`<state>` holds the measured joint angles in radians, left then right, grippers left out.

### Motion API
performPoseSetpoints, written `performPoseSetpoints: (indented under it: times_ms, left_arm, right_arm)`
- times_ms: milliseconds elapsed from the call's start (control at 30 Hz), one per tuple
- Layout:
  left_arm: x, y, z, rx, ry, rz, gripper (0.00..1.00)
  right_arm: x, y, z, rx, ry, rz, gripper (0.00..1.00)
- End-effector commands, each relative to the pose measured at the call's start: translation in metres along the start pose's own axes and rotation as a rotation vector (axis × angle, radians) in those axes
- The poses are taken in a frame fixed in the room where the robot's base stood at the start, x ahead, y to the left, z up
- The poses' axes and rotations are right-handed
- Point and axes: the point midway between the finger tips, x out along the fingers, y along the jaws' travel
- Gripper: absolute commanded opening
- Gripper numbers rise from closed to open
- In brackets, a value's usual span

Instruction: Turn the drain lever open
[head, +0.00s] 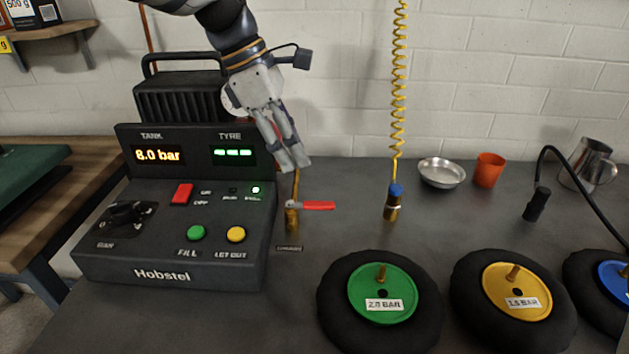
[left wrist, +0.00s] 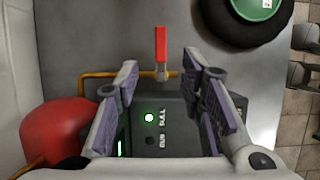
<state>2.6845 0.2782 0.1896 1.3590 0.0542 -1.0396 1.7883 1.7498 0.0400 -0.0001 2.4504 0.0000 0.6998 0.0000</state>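The drain lever (head: 319,205) is a red handle on a small brass valve (head: 292,219) just right of the compressor console. It points to the right in the head view, lying about level. In the left wrist view the red lever (left wrist: 162,46) points up the picture, across the line of the copper pipe (left wrist: 95,74). My left gripper (head: 294,163) is above the valve, fingers down, apart from the lever. In the left wrist view its fingers (left wrist: 161,64) are spread with nothing between them, and the lever shows in the gap beyond. My right gripper is out of view.
The black console (head: 175,235) stands left of the valve. A brass air fitting (head: 393,205) hangs on a yellow coiled hose (head: 398,80) to the right. A tyre with a green hub (head: 383,293) lies in front. Bare bench lies between valve and fitting.

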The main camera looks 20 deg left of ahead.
Motion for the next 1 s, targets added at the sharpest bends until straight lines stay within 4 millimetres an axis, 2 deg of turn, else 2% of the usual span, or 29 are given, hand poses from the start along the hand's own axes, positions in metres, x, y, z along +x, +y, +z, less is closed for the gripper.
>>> performPoseSetpoints:
  times_ms: [33,200,333,500,767,900,933,1000]
  left_arm:
    - [0.015,-0.001,-0.002,-0.003,0.002,-0.008,0.36]
    - [0.061,-0.001,-0.002,-0.002,0.002,-0.010,0.36]
    - [0.087,-0.001,-0.002,-0.002,0.002,-0.007,0.36]
    - [0.102,0.000,-0.001,-0.001,0.002,-0.002,0.36]
    - [0.103,0.000,-0.001,0.000,0.001,0.000,0.36]
    - [0.103,0.000,-0.001,0.000,0.001,0.000,0.04]
    - [0.103,0.000,-0.001,0.000,0.001,0.000,0.00]
    - [0.103,0.000,-0.001,0.000,0.001,0.000,0.00]
  right_arm:
    - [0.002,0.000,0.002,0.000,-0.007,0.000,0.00]
    - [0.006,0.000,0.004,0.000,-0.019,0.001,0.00]
    - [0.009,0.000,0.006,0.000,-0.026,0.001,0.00]
    - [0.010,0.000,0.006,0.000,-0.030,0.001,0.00]
    - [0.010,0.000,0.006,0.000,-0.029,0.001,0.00]
    - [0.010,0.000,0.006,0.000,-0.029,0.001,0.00]
    - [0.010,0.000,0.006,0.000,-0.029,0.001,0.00]
    - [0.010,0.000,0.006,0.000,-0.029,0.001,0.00]
